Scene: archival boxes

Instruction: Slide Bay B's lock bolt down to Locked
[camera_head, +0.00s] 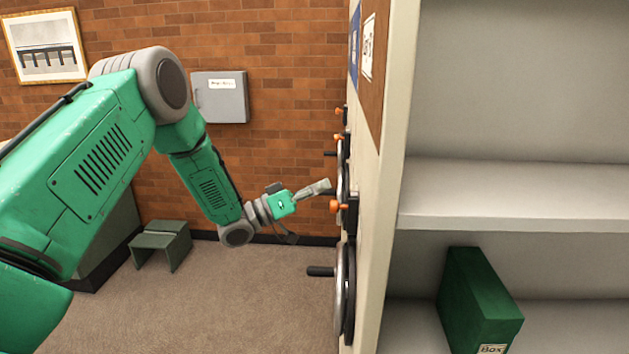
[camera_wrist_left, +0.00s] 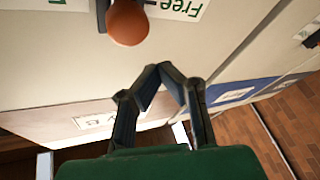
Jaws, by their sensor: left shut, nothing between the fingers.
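My left gripper (camera_head: 325,186) is shut and empty beside the row of shelf-end panels. In the left wrist view its fingertips (camera_wrist_left: 165,70) meet in front of the pale panel. An orange lock knob (camera_head: 340,208) on a dark mount sits close to the fingers in the head view. In the left wrist view, an orange knob (camera_wrist_left: 128,22) stands at the top, apart from the fingertips, beside a label reading "Free" (camera_wrist_left: 182,8). The bay letters are too small or turned to read surely. My right gripper is not in view.
A handwheel (camera_head: 340,290) with a black handle projects below the near knob. Further orange knobs (camera_head: 338,137) and wheels line the panels behind. Open shelves (camera_head: 510,195) with a green box (camera_head: 480,298) stand at right. A green step stool (camera_head: 162,240) stands on the carpet.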

